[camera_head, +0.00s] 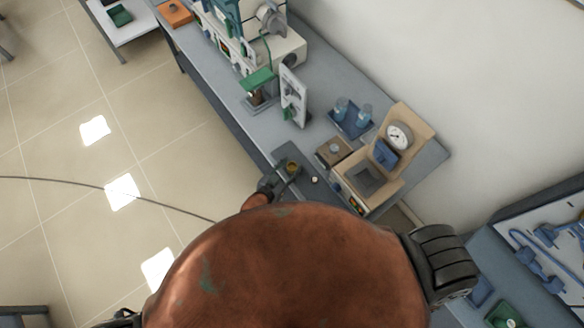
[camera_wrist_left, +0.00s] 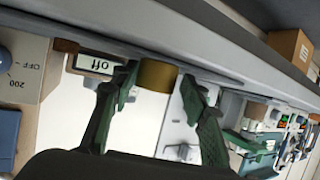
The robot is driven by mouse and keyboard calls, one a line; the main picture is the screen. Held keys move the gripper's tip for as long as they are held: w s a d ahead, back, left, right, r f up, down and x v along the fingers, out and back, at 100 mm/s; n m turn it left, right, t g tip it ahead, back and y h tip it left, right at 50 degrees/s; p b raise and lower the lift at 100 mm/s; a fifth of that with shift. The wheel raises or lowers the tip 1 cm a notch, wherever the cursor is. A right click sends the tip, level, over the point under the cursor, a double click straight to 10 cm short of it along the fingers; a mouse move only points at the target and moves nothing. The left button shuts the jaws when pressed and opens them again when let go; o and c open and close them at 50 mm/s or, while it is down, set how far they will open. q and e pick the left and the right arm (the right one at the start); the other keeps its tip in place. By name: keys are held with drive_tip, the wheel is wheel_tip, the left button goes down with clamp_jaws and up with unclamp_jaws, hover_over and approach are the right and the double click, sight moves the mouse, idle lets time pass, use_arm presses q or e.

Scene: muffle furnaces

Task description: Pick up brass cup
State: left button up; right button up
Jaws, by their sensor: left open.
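The small brass cup (camera_head: 292,167) stands on the dark grey part of the bench top in the head view. In the left wrist view the cup (camera_wrist_left: 157,75) shows as a short gold-brown cylinder between the two green-and-black fingers. My left gripper (camera_head: 281,176) is at the cup in the head view, and in the wrist view the gripper (camera_wrist_left: 157,95) is open with a finger on each side of it. The gap on the right looks wider than on the left. Whether a finger touches the cup I cannot tell. My right gripper does not show.
A tan furnace (camera_head: 384,170) with a dial stands right of the cup, beside a small brown box (camera_head: 334,152). A blue tray (camera_head: 351,124) with two beakers and a white upright panel (camera_head: 293,96) are farther back. My copper-coloured body covers the lower middle.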

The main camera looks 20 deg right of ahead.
use_arm(q)
drive_tip(key=shift+c, duration=0.7)
drive_tip(key=c, duration=0.9)
